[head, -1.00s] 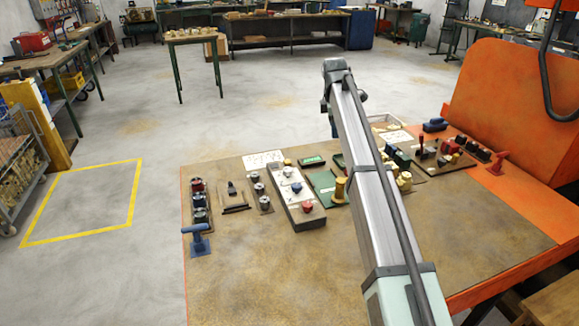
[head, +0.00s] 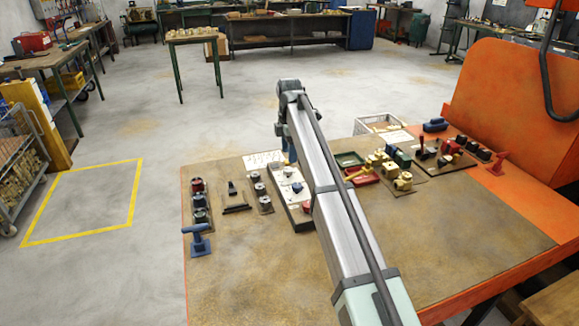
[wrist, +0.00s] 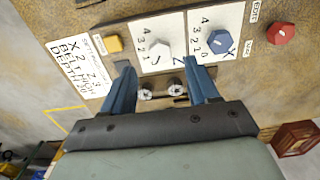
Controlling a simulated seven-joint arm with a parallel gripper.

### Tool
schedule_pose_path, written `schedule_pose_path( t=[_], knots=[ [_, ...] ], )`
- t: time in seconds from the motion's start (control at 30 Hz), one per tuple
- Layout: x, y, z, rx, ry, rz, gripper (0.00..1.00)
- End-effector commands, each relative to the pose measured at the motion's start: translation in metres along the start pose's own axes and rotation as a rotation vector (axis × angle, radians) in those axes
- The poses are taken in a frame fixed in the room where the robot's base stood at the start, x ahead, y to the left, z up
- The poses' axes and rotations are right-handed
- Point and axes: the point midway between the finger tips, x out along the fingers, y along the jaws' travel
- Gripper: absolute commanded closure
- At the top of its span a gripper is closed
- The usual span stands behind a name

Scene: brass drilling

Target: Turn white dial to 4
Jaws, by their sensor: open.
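The white dial (wrist: 164,47) is on a white scale plate marked with numbers up to 4 in the wrist view. Its pointer's exact setting is too small to tell. A blue dial (wrist: 217,43) with a similar scale is to its right. My gripper (wrist: 158,66) is open and empty, its blue fingers spread to the left and right of the white dial's plate, just short of the dial. In the head view my gripper (head: 290,150) hangs over the far end of the control panel (head: 298,214), and my arm hides part of that panel.
A yellow button (wrist: 115,43) and a red knob (wrist: 281,33) flank the dials. A printed sign (wrist: 83,68) lies at left. The bench front (head: 255,285) is clear.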

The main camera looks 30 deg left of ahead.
Motion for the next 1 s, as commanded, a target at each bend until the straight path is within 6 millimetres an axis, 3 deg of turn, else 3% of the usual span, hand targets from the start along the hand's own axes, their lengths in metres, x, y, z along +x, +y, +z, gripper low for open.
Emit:
schedule_pose_path(
  t=[0.2, 0.4, 0.87, 1.0],
  knots=[
    [0.036, -0.001, 0.000, 0.001, 0.000, -0.001, 0.40],
    [0.057, 0.000, 0.000, 0.001, 0.000, 0.000, 0.40],
    [0.064, 0.000, 0.000, 0.001, 0.000, 0.001, 0.40],
    [0.064, 0.000, 0.000, 0.001, 0.000, 0.001, 0.54]
  ],
)
